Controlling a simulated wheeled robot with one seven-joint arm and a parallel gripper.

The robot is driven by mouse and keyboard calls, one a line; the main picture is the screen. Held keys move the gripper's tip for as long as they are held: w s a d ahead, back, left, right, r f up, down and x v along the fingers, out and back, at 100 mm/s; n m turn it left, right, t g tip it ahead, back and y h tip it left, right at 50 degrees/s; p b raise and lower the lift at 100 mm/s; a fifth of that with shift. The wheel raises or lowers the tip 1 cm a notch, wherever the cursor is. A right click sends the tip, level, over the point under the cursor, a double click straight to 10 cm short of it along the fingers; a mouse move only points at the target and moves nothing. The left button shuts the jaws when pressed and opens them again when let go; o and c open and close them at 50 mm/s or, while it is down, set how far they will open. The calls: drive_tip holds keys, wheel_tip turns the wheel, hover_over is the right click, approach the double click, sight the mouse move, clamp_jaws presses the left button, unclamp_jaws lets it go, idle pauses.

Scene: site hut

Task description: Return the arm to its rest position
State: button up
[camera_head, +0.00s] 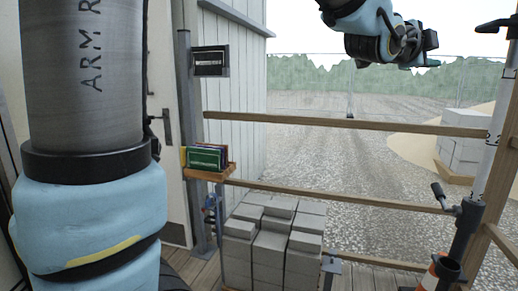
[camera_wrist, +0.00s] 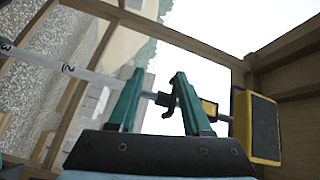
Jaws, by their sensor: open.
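My gripper (camera_wrist: 158,75) shows in the wrist view with its two teal fingers apart. I see nothing held between them, though a dark clamp-like fitting on a bar shows behind the gap. In the head view my gripper (camera_head: 430,63) is high at the upper right, in front of the open yard and above the wooden rails. It is small there and its fingers are hard to make out. My large blue and grey arm link fills the left side of the head view and hides part of the door.
A pole (camera_head: 492,120) with a crank stands at the right. Stacked grey blocks (camera_head: 270,240) stand low in the middle. A small wooden shelf (camera_head: 208,173) holds books. Wooden rails (camera_head: 350,122) cross the opening. A yellow and black lamp-like box (camera_wrist: 262,128) is right of the fingers.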

drive_tip(key=w+a+f+n+y, duration=0.3)
drive_tip(key=a+f+n+y, duration=0.15)
drive_tip(key=a+f, duration=0.4)
drive_tip(key=w+a+f+n+g+y, duration=0.1)
drive_tip(key=w+a+f+n+y, duration=0.3)
drive_tip(key=a+f, duration=0.45)
drive_tip(key=w+a+f+n+y, duration=0.2)
drive_tip(key=w+a+f+n, duration=0.1)
drive_tip(key=a+f+n, duration=0.45)
drive_tip(key=s+a+f+n+g+y, duration=0.2)
drive_tip(key=s+a+f+n, duration=0.3)
drive_tip(key=a, duration=0.5)
drive_tip(key=s+a+f+n+g+y, duration=0.2)
drive_tip(key=s+a+f+n+g, duration=0.2)
drive_tip(key=s+a+f, duration=0.3)
drive_tip(key=a+f, duration=0.1)
drive_tip(key=a, duration=0.3)
drive_tip(key=shift+s+f+n+g, duration=0.3)
drive_tip(key=shift+s+f+n, duration=0.05)
drive_tip(key=shift+s+n, duration=0.05)
drive_tip(key=shift+y, duration=0.25)
